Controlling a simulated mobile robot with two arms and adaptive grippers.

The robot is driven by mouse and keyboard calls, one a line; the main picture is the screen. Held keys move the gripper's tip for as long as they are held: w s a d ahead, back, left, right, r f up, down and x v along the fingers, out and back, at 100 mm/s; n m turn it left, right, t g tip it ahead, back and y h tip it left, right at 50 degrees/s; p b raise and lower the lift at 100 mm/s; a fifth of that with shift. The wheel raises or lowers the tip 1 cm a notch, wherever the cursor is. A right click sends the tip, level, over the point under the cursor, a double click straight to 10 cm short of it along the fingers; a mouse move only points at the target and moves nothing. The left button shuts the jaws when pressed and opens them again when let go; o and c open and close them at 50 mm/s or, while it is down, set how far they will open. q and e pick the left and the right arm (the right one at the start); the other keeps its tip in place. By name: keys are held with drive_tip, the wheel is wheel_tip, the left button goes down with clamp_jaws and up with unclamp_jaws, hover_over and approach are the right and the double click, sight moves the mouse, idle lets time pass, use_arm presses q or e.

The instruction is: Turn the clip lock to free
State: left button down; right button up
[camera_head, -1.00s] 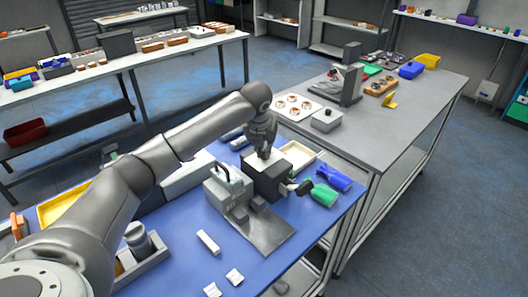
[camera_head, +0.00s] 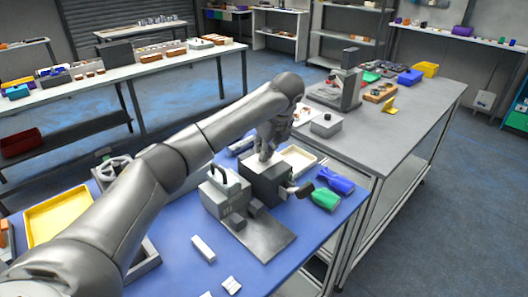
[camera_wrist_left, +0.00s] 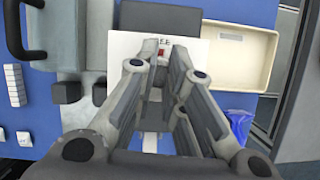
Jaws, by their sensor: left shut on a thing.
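A dark block-shaped device (camera_head: 263,187) with a white top plate (camera_head: 253,161) stands on the blue-topped bench. My left gripper (camera_head: 266,155) points down onto this plate. In the left wrist view, the fingers (camera_wrist_left: 163,55) are close together over the white plate (camera_wrist_left: 125,45), which has small dark lettering. A small red part (camera_wrist_left: 162,52) shows between the fingertips, apparently on the clip lock. The fingers are shut on it, and they hide most of the lock, so its setting cannot be read. My right gripper is not in view.
A grey box with a handle (camera_head: 224,190) stands left of the device. A cream tray (camera_head: 296,157) lies behind it. A green item (camera_head: 325,199) and blue item (camera_head: 335,181) lie to the right.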

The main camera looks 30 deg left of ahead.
use_arm(q)
drive_tip(key=shift+n, duration=0.5)
drive_tip(key=shift+g, duration=0.3)
drive_tip(key=c, duration=1.5)
unclamp_jaws()
drive_tip(key=shift+r, duration=0.1)
drive_tip(key=v, duration=1.1)
drive_tip(key=shift+d+r, duration=0.25)
drive_tip(key=shift+r, duration=0.1)
drive_tip(key=shift+f, duration=0.1)
